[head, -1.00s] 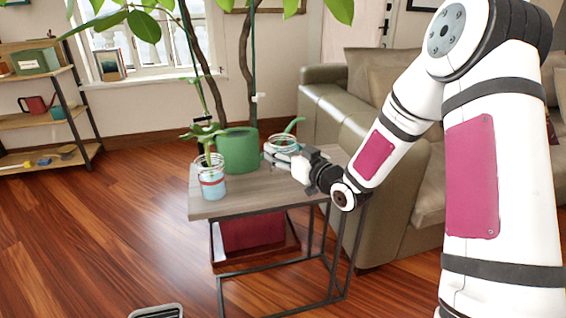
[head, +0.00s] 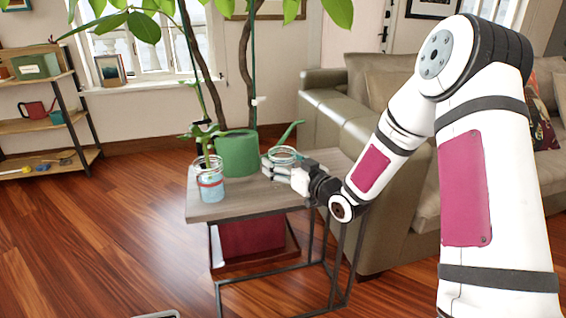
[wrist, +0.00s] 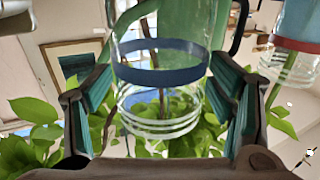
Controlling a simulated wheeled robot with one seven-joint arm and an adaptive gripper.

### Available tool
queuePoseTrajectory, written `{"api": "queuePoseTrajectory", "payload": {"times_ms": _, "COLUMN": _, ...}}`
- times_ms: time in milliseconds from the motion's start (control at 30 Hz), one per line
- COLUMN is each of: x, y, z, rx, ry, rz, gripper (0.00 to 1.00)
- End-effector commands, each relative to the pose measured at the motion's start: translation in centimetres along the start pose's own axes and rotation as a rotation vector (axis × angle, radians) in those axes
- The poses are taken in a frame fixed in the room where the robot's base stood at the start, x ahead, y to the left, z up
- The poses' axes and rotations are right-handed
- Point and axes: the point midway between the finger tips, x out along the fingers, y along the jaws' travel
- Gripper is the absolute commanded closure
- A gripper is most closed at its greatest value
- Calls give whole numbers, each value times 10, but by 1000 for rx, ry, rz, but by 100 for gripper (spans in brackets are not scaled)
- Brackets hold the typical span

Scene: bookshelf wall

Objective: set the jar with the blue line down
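The clear glass jar with the blue line (wrist: 160,66) is between my gripper's two green-padded fingers (wrist: 160,110) in the wrist view. The pads appear to press on its sides. In the head view this jar (head: 285,153) is over the side table (head: 250,203), right of the green pot, partly hidden by my gripper (head: 272,169). I cannot tell whether its base touches the tabletop.
A jar with a red line (head: 211,184), holding bluish liquid and a plant, stands at the table's left front. A green pot (head: 238,154) stands between the jars. A sofa (head: 330,125) is close at the right. The tabletop's front middle is clear.

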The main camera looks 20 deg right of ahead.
Motion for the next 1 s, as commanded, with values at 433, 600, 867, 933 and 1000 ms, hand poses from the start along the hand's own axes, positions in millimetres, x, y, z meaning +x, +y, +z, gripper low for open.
{"api": "queuePoseTrajectory", "payload": {"times_ms": 433, "x": -8, "y": 1, "z": -4, "rx": 0, "ry": -2, "rz": 2, "gripper": 23}}
{"api": "queuePoseTrajectory", "payload": {"times_ms": 600, "x": -42, "y": 1, "z": -4, "rx": 2, "ry": -3, "rz": 3, "gripper": 23}}
{"api": "queuePoseTrajectory", "payload": {"times_ms": 867, "x": -94, "y": 0, "z": -4, "rx": 2, "ry": -2, "rz": 2, "gripper": 23}}
{"api": "queuePoseTrajectory", "payload": {"times_ms": 933, "x": -103, "y": 1, "z": -4, "rx": 1, "ry": -1, "rz": 3, "gripper": 23}}
{"api": "queuePoseTrajectory", "payload": {"times_ms": 1000, "x": -111, "y": 0, "z": -3, "rx": 0, "ry": -1, "rz": 1, "gripper": 23}}
